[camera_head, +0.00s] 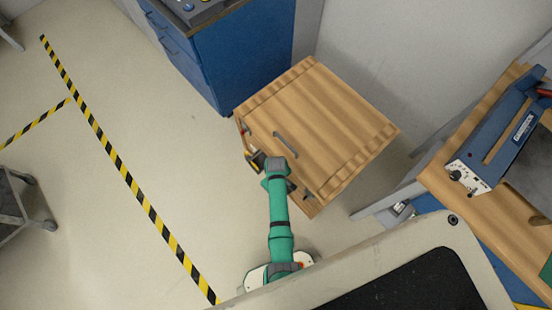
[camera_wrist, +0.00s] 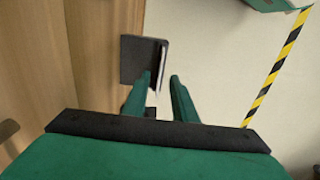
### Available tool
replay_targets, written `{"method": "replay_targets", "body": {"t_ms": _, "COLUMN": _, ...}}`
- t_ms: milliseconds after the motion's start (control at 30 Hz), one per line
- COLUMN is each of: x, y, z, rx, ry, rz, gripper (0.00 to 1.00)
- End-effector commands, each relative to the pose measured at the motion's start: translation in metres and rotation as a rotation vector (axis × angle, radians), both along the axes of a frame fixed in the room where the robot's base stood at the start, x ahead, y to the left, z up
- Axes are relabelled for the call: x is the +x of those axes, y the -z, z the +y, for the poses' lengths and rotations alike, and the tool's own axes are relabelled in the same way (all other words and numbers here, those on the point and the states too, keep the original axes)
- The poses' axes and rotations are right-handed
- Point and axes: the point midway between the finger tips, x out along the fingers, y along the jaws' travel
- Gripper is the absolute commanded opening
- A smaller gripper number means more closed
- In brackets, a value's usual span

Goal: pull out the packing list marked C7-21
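A wooden covered cart (camera_head: 318,125) stands in the middle of the head view, its lid closed. In the wrist view a dark, flat holder (camera_wrist: 135,62) sits against the cart's wooden side (camera_wrist: 95,60), with a thin white edge, perhaps paper, showing along its right side. No marking C7-21 can be read. My gripper (camera_wrist: 160,76) is open, its two green fingers apart near the holder's lower right. The left finger overlaps the holder's edge in the picture; I cannot tell whether it touches. In the head view my green arm reaches the cart's lower left side, and the fingertips are unclear.
A blue cabinet (camera_head: 240,50) stands close behind the cart. A workbench (camera_head: 480,210) with a blue machine (camera_head: 500,135) is at the right. A grey trolley (camera_head: 15,215) is at the left edge. The floor between the black-yellow tape (camera_head: 125,178) and the cart is clear.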

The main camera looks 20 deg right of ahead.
Motion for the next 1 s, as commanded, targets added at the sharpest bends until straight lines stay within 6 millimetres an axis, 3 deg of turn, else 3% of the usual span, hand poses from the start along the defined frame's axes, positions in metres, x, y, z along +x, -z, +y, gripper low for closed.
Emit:
{"method": "replay_targets", "body": {"t_ms": 300, "x": 0.000, "y": 0.037, "z": 0.000, "rx": 0.000, "ry": 0.001, "rz": 0.000, "gripper": 0.25}}
{"method": "replay_targets", "body": {"t_ms": 700, "x": 0.000, "y": 0.043, "z": 0.000, "rx": -0.001, "ry": 0.000, "rz": -0.001, "gripper": 0.25}}
{"method": "replay_targets", "body": {"t_ms": 733, "x": 0.000, "y": 0.043, "z": 0.000, "rx": -0.001, "ry": 0.000, "rz": -0.001, "gripper": 0.23}}
{"method": "replay_targets", "body": {"t_ms": 833, "x": 0.000, "y": 0.043, "z": 0.000, "rx": -0.001, "ry": 0.000, "rz": -0.001, "gripper": 0.00}}
{"method": "replay_targets", "body": {"t_ms": 1000, "x": 0.000, "y": 0.043, "z": 0.000, "rx": -0.001, "ry": 0.000, "rz": -0.001, "gripper": 0.00}}
